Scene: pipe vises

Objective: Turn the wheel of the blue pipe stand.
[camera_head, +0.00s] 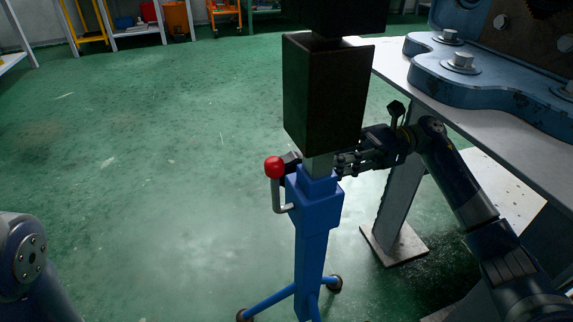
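The blue pipe stand (312,212) stands upright on splayed legs in the middle of the view. A grey bent handle (277,195) with a red knob (274,167) sticks out on its left side. I see no full wheel; the stand's far side is hidden. A grey post (319,165) rises from the blue body under a dark rusty block (325,92). My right gripper (345,164) is at the right of this post, its fingers pointing left at it, close to it. Whether it touches, or is open or shut, is unclear. My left gripper is out of view.
A worktable (480,118) with a large blue vise (490,75) stands at the right, close above my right arm. Its leg (398,205) is behind the stand. Shelves (135,30) and an orange bin (177,18) line the back. The green floor at the left is clear.

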